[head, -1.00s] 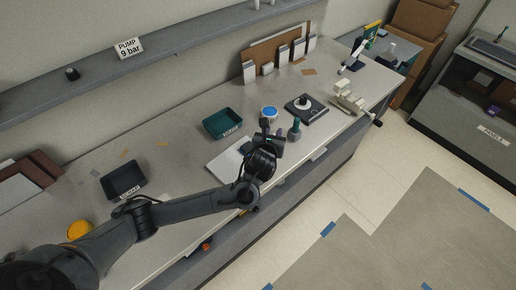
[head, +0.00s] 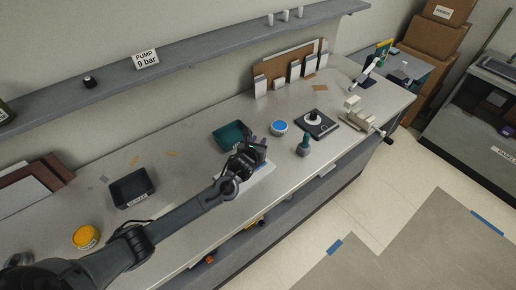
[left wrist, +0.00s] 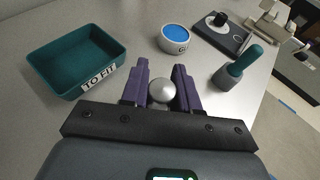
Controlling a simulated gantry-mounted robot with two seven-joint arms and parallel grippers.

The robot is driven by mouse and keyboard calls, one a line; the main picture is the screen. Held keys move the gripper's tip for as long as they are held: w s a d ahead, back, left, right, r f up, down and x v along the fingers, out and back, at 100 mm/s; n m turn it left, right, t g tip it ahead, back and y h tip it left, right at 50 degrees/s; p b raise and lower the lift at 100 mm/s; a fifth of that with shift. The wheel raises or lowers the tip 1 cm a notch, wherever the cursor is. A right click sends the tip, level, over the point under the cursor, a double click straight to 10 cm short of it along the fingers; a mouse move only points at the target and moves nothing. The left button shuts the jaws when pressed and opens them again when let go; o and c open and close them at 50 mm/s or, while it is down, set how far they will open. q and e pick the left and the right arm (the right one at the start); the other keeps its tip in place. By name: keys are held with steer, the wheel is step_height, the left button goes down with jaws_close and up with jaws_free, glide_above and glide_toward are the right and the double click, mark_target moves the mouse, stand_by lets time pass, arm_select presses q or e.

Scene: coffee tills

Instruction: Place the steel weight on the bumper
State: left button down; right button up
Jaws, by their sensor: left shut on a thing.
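My left gripper (head: 258,145) is over the bench, just right of the teal tray. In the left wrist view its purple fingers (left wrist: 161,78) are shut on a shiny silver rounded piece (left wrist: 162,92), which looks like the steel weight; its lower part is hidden. In the head view the arm and fingers hide the weight. I cannot tell which thing is the bumper. A round tub with a blue top (head: 279,128) stands beyond the fingers and also shows in the left wrist view (left wrist: 174,40). My right gripper is not in view.
The teal tray (head: 221,142) is labelled TO FIT. A green-handled tool (head: 304,145) stands right of the gripper. A black plate (head: 328,127) carries a round piece behind it. A black bin (head: 120,198) and yellow tub (head: 86,237) are at left. A white sheet (head: 258,180) lies below the arm.

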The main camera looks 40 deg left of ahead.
arm_select(q)
step_height(320, 180, down, 3)
steer(key=shift+f, duration=0.2)
steer(key=shift+f, duration=0.1)
steer(key=c, duration=0.8)
jaws_free()
steer(key=shift+f, duration=0.1)
steer(key=shift+c, duration=0.2)
